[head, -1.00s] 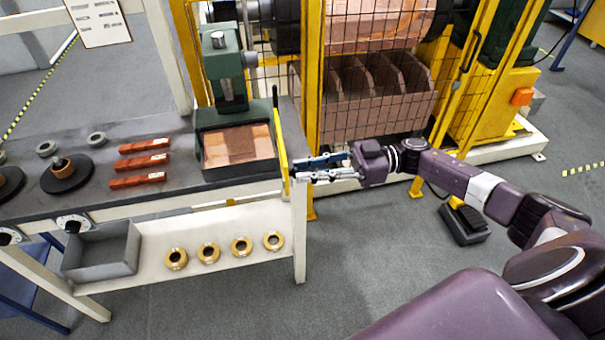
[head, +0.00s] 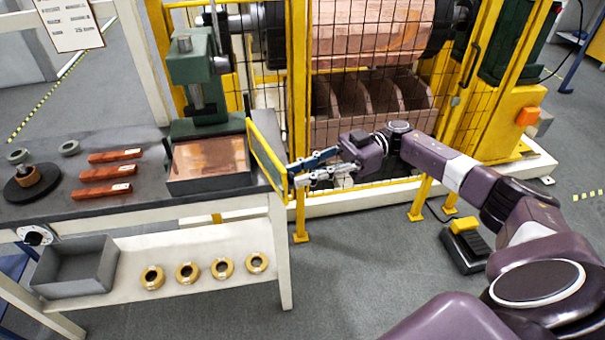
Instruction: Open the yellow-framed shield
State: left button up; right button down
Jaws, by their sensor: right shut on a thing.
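The yellow-framed shield (head: 267,156) stands upright at the right end of the bench, beside the green press (head: 195,85). It is seen at a slant, as a narrow yellow frame with a see-through panel. My right gripper (head: 293,176) is shut on the shield at its near, lower right edge; the exact grip spot is small and partly hidden by the fingers. A copper sheet (head: 210,158) lies in the dark tray (head: 210,184) under the press, to the left of the shield. My left gripper is not in view.
Several red bars (head: 106,173) and a dark round base with a knob (head: 34,182) lie on the bench (head: 140,203). A grey bin (head: 77,268) and brass rings (head: 187,272) sit on the lower shelf. A caged machine (head: 370,100) stands behind my arm; a pedal (head: 466,240) is on the floor.

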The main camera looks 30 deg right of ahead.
jog(key=c, duration=1.8)
grip_release()
jog(key=shift+o, duration=0.2)
jog(key=d, duration=1.2)
jog(key=shift+s, duration=0.25)
